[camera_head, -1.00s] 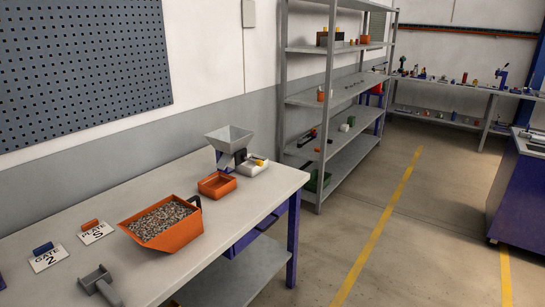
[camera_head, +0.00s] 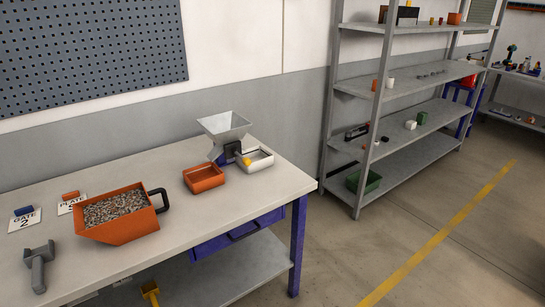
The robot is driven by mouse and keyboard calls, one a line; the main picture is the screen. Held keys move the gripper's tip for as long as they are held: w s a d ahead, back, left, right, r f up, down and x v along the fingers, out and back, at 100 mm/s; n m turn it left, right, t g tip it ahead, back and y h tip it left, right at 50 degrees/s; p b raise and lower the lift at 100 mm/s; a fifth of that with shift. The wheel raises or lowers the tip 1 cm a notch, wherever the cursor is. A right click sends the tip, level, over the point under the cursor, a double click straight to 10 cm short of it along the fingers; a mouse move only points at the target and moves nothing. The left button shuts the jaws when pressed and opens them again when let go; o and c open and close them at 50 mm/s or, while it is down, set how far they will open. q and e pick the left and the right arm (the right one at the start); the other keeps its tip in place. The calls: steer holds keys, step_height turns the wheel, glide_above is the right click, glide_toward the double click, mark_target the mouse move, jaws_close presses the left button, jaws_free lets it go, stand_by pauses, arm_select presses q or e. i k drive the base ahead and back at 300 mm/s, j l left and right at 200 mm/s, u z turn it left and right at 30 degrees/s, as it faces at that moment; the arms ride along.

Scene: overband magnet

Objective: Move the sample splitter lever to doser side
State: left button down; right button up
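The sample splitter (camera_head: 222,134) stands at the far right part of the workbench, a grey metal hopper on a blue and dark body. Its lever shows a yellow knob (camera_head: 246,161) at the lower right of the body, above the white tray (camera_head: 262,167). An orange tray (camera_head: 203,188) sits beside it, to the left. Which side is the doser side cannot be told from here. Neither of my grippers is in view.
An orange bin of gravel (camera_head: 128,236) with a black handle stands on the workbench (camera_head: 185,246), near a grey tool (camera_head: 38,262) and label cards (camera_head: 25,219). A metal shelf (camera_head: 400,88) stands to the right. Floor (camera_head: 350,262) right of the bench is clear.

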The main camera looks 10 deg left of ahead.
mark_target(247, 161)
steer(key=i+l, duration=0.1)
steer(key=l, duration=0.25)
steer(key=i+l+u, duration=0.15)
steer(key=l, duration=0.25)
steer(key=i+l, duration=0.1)
steer(key=l, duration=0.25)
steer(key=i+l+u, duration=0.15)
steer(key=l, duration=0.25)
steer(key=k, duration=0.05)
